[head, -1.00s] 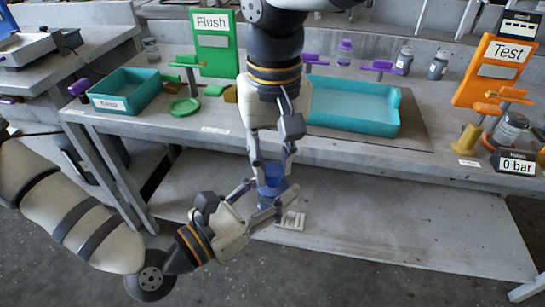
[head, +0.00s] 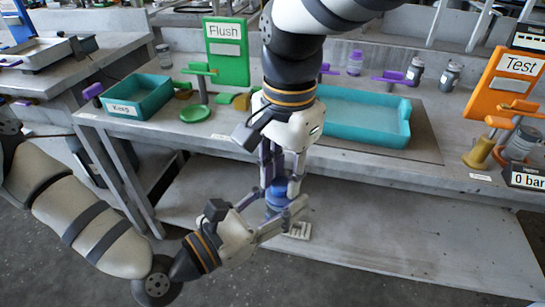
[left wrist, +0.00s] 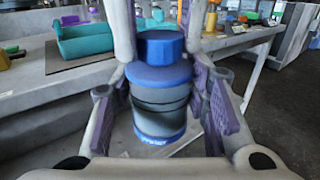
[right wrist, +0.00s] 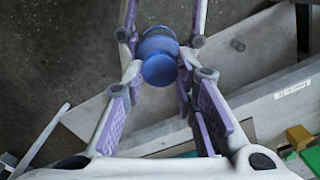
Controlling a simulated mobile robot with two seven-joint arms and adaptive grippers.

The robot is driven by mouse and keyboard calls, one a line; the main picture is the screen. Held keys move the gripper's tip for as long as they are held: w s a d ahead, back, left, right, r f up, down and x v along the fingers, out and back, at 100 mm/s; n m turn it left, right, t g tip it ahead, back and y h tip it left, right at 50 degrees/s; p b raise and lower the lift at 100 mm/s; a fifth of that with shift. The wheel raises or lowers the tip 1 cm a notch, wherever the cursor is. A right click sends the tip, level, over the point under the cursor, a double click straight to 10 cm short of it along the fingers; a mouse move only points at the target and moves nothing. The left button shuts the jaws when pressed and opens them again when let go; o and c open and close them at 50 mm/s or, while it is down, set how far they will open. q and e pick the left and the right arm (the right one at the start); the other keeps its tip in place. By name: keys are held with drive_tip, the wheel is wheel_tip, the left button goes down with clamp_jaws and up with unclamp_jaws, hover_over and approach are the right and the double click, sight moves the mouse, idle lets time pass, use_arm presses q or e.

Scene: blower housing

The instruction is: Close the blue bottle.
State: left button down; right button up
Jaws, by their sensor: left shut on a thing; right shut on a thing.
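The blue bottle (head: 275,205) is upright in mid-air in front of the workbench. In the left wrist view it has a grey see-through body (left wrist: 160,105), a blue shoulder and a blue base. My left gripper (head: 285,212) is shut on the bottle's body from the side. A blue cap (left wrist: 160,47) sits on top of the shoulder with no clear gap. My right gripper (head: 279,181) points down from above and is shut on the cap, which also shows in the right wrist view (right wrist: 160,70). The thread is hidden.
The workbench behind holds a teal Keep tray (head: 140,97), a larger teal tray (head: 365,117), a green Flush panel (head: 227,52) and an orange Test panel (head: 505,75). A low grey shelf (head: 400,225) lies beneath. Open floor (head: 330,285) is in front.

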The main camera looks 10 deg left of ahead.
drive_tip(key=m, duration=1.8)
drive_tip(key=shift+s, duration=0.1)
drive_tip(key=o, duration=0.7)
drive_tip(key=shift+o, duration=0.2)
drive_tip(key=shift+r, duration=2.45)
drive_tip(key=shift+c, duration=0.2)
